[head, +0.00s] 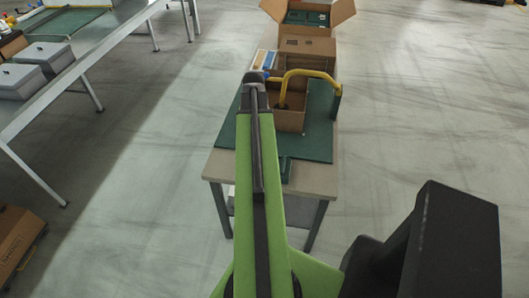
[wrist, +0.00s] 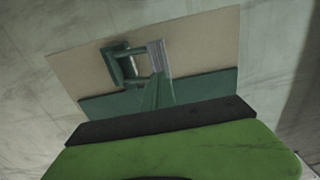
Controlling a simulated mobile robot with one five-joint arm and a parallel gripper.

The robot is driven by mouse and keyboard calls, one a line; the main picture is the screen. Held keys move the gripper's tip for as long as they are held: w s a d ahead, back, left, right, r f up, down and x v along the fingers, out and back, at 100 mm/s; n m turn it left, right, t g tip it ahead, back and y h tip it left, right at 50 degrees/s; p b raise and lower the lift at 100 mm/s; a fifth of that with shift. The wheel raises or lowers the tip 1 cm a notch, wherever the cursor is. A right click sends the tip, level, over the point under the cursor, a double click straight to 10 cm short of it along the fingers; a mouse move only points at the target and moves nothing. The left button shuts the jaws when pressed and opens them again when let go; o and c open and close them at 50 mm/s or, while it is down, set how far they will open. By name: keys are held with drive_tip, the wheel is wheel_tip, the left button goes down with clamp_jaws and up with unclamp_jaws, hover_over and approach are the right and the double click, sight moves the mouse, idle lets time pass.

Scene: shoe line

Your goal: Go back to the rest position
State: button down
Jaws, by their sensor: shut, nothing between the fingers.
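My green arm (head: 256,180) reaches forward over the workbench (head: 318,180) in the head view. Its far end (head: 253,85) is above the green mat, at the left of a small open cardboard box (head: 291,121). The wrist view shows a green part of my arm with a dark band along the bottom. Beyond it are the green mat (wrist: 205,88) and the bare tan edge of the bench (wrist: 205,40).
A yellow curved bar (head: 308,73) arches above the box. A larger open carton (head: 308,45) stands behind. Open floor (head: 430,110) lies right.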

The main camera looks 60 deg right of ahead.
idle(0.3)
drive_tip(key=w+a+n, duration=0.5)
drive_tip(key=w+a, duration=1.3)
drive_tip(key=a, duration=0.1)
drive_tip(key=w+a+n, duration=0.2)
drive_tip(key=a+n, duration=0.2)
drive_tip(key=a, duration=1.1)
drive_tip(key=w+a+n, duration=0.1)
drive_tip(key=a+n, duration=0.4)
drive_tip(key=a, duration=1.1)
drive_tip(key=shift+w, duration=0.35)
